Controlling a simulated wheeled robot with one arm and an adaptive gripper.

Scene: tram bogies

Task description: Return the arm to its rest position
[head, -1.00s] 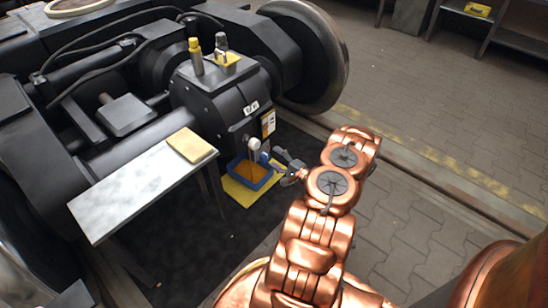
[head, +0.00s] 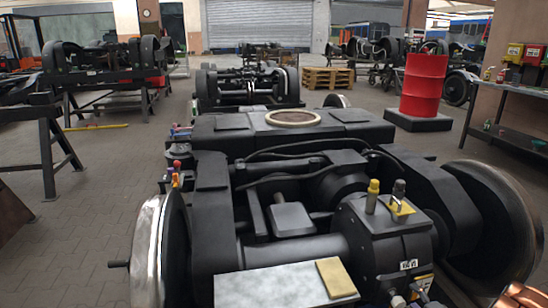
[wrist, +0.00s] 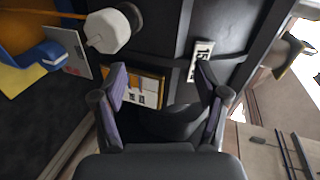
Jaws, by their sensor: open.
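My gripper (wrist: 163,88) shows in the wrist view with its two dark fingers spread apart and nothing between them. Past the fingers is the black housing (wrist: 225,22) of the bogie, with a white number plate (wrist: 203,60) and a yellow-edged label (wrist: 143,90). I cannot tell the exact gap between fingertips and housing. In the head view only a copper piece of my arm (head: 522,297) shows at the bottom right corner. The gripper is out of that view.
A white knob (wrist: 107,31) and a blue tray (wrist: 38,57) are at the wrist view's upper left. A red drum (head: 423,85) stands behind right.

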